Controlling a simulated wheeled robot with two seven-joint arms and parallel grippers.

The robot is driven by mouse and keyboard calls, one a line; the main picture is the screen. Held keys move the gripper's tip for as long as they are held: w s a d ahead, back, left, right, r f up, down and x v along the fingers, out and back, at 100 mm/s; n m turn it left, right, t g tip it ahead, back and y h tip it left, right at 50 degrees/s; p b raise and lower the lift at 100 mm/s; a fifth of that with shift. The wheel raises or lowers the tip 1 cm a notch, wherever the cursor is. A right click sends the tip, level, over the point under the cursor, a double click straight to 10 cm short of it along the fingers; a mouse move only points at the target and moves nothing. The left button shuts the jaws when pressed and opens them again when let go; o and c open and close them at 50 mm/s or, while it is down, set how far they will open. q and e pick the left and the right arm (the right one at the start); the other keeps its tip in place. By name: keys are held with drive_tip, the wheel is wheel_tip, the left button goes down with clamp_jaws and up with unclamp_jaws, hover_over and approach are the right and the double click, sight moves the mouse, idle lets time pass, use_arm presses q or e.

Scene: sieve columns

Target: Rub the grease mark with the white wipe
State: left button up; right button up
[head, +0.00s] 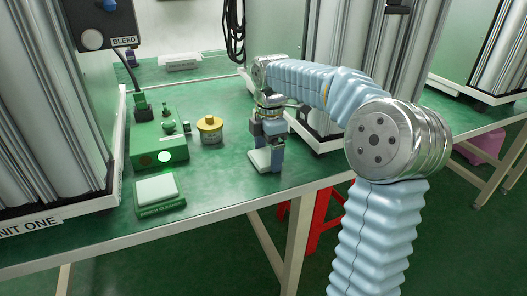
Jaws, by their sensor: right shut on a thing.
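My right gripper (267,150) points down over the green table and is shut on a small white piece, which I take for the white wipe (258,160). The wipe shows at the fingertips, close to the table top; I cannot tell if it touches. A folded white pad (157,188) lies on a small green tray (160,209) to the left, near the front edge. I cannot make out the grease mark; the gripper and wipe may hide it. My left gripper is not in view.
A green box with knobs (158,150) and a brass-lidded jar (210,129) stand left of the gripper. Tall column units stand at the left (60,110) and behind my right arm (335,40). A red stool (318,220) is under the table. Green table (225,185) in front of the jar is clear.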

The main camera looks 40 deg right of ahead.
sight(241, 169)
drive_tip(key=shift+s+d+r+m, duration=0.1)
drive_tip(key=shift+d+m, duration=0.2)
drive_tip(key=shift+d, duration=0.35)
drive_tip(key=shift+a+r, duration=0.1)
drive_tip(key=shift+a, duration=0.6)
drive_tip(key=shift+w+a+f, duration=0.1)
drive_tip(key=shift+w+a, duration=0.2)
drive_tip(key=shift+a, duration=0.85)
drive_tip(key=shift+w+a+f, duration=0.1)
drive_tip(key=shift+w+a, duration=0.25)
drive_tip(key=shift+a, duration=0.85)
drive_tip(key=shift+w+a+f, duration=0.1)
drive_tip(key=shift+w+a, duration=0.2)
drive_tip(key=shift+a, duration=0.85)
drive_tip(key=shift+r, duration=0.1)
drive_tip(key=shift+r, duration=2.95)
wheel_tip(241, 169, up, 3)
